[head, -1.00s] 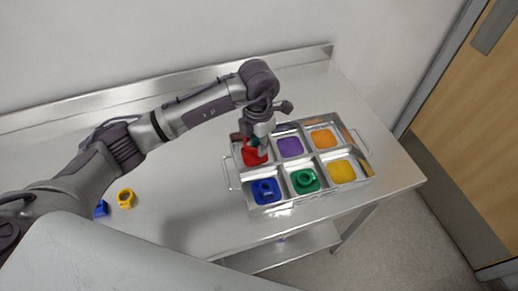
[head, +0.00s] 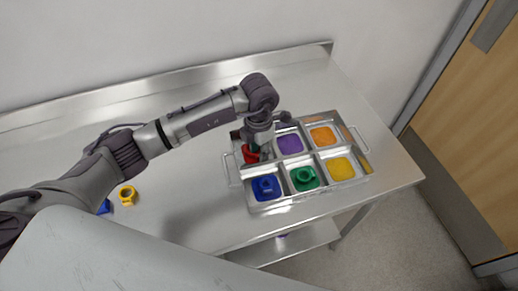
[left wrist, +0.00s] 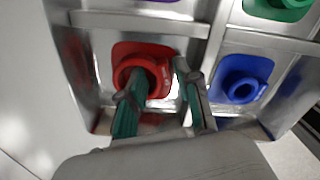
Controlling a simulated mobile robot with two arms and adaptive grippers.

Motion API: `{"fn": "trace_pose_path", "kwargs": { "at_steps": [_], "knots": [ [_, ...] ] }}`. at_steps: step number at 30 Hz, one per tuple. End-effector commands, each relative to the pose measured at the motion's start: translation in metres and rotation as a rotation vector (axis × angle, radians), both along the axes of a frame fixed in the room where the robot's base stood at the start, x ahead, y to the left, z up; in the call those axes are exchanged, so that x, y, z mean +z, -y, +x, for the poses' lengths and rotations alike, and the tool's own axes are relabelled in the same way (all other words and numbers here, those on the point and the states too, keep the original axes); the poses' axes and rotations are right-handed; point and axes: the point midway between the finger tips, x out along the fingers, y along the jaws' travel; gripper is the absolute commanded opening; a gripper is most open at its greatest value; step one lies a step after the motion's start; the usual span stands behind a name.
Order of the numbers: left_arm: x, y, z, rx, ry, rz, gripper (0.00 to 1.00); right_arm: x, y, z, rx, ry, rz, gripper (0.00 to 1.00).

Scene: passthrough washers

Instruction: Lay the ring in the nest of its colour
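A red ring (left wrist: 144,76) with a raised block on one side lies in the red nest (left wrist: 128,50) of the metal tray, seen in the left wrist view. My left gripper (left wrist: 155,92) reaches down over it with its fingers apart. One finger overlaps the ring's hole; the other is outside its right side, with a small gap. In the head view my left gripper (head: 262,150) partly hides the red nest (head: 250,154). My right gripper is not in view.
The tray (head: 232,172) also has purple (head: 290,144), orange (head: 322,136) and yellow (head: 340,168) nests without rings. Blue (head: 265,187) and green (head: 304,178) rings lie in matching nests. A yellow ring (head: 128,195) and a blue piece (head: 104,207) are on the table at left.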

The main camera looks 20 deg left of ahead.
Motion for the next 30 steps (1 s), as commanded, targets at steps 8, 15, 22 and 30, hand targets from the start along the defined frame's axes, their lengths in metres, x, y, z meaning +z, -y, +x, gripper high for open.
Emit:
{"fn": "trace_pose_path", "kwargs": {
  "at_steps": [8,15,22,30],
  "knots": [
    [0.034,0.000,0.002,-0.001,0.006,-0.001,0.33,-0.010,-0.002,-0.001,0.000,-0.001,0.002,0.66],
    [0.087,0.000,0.002,-0.001,0.007,-0.001,0.33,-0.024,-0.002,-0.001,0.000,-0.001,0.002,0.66],
    [0.117,0.000,0.001,-0.001,0.002,-0.001,0.33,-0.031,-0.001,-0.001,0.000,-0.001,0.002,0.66],
    [0.123,0.000,0.000,0.000,0.000,0.000,0.33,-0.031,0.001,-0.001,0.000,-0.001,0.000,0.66]
  ]
}}
